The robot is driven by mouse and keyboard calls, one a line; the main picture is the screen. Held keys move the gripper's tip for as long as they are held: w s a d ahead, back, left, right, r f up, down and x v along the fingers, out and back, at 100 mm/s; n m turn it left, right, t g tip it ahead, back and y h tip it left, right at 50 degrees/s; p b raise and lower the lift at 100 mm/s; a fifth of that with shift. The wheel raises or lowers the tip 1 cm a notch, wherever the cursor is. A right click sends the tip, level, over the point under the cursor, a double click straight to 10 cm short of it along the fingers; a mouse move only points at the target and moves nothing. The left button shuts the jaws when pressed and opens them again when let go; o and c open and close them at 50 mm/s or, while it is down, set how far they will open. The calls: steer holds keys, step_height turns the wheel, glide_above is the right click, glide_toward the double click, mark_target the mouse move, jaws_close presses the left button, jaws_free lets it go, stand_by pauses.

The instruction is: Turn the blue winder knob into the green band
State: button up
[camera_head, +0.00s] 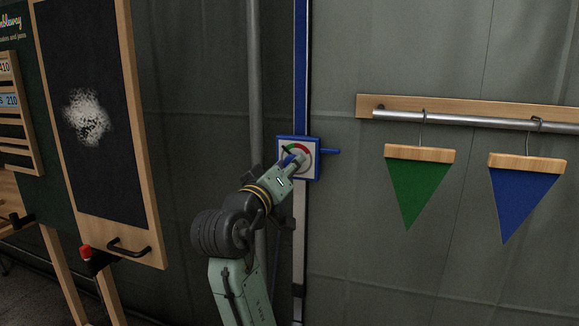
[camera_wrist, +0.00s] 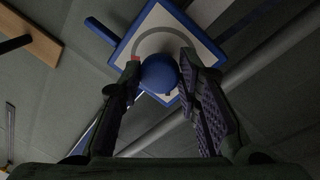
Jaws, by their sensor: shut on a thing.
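The winder (camera_head: 312,170) is a square blue box with a white dial face, fixed to a blue and white upright. In the head view its dial has a green band (camera_head: 289,150) at the upper left and a red band (camera_head: 301,147) at the top. The round blue knob (camera_wrist: 159,73) shows in the wrist view in front of the white plate. My gripper (camera_wrist: 160,72) is shut on the knob, one finger on each side. In the head view my gripper (camera_head: 295,161) covers most of the knob and the lower dial. I cannot tell where the pointer stands.
A green pennant (camera_head: 418,188) and a blue pennant (camera_head: 526,199) hang from a metal rail (camera_head: 470,120) to the right. A framed blackboard (camera_head: 95,130) with a black handle (camera_head: 129,247) stands at the left. A grey pole (camera_head: 256,90) runs beside the upright.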

steer(key=shift+m+g, duration=0.3)
steer(key=shift+m, duration=1.7)
steer(key=o, duration=1.1)
steer(key=shift+s, duration=0.1)
steer(key=v, duration=1.2)
